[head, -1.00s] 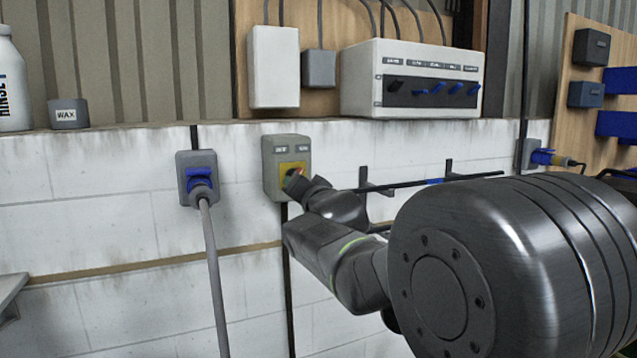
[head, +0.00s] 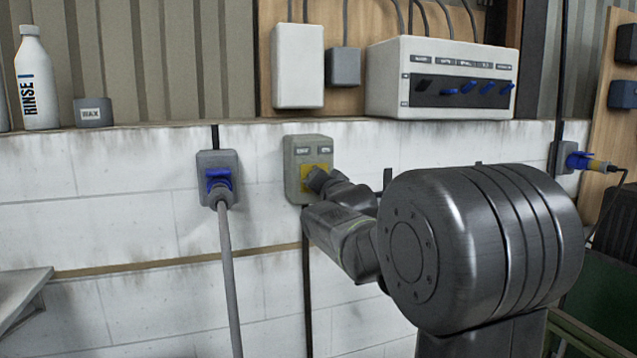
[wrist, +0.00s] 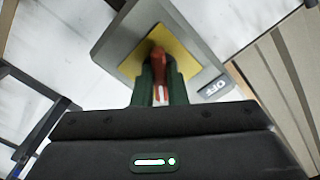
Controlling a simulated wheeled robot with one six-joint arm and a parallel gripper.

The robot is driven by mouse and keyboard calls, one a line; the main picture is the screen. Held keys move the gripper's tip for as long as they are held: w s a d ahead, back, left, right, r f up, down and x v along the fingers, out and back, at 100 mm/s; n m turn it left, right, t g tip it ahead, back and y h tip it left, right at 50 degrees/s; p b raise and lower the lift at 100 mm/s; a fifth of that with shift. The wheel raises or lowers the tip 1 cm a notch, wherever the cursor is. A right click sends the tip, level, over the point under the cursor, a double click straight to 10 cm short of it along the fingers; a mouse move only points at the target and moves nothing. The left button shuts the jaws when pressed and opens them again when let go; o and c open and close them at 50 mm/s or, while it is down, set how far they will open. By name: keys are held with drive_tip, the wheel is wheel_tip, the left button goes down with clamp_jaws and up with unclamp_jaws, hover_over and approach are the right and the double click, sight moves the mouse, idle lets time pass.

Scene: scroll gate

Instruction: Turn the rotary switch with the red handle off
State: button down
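The rotary switch is a grey box (head: 297,182) on the white block wall with a yellow plate (head: 309,184) and two small labels on top. In the wrist view the box (wrist: 115,50) looks tilted, with its yellow plate (wrist: 185,50) and an OFF label (wrist: 217,86) at lower right. The red handle (wrist: 157,58) stands in the middle of the plate. My gripper (wrist: 160,72) has one dark green finger on each side of the handle and appears closed on it. In the head view my gripper (head: 320,179) covers the handle.
Above are a white box (head: 298,65), a small grey box (head: 343,67) and a switch panel (head: 440,55). A bottle (head: 36,80) and a WAX tin (head: 93,112) stand on the ledge.

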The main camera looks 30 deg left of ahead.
drive_tip(key=shift+n, duration=0.4)
drive_tip(key=shift+w+n+b, duration=0.1)
drive_tip(key=shift+n+b, duration=2.4)
drive_tip(key=shift+n, duration=5.1)
drive_tip(key=c, duration=1.5)
unclamp_jaws()
drive_tip(key=shift+o, duration=0.2)
drive_tip(key=shift+d, duration=0.15)
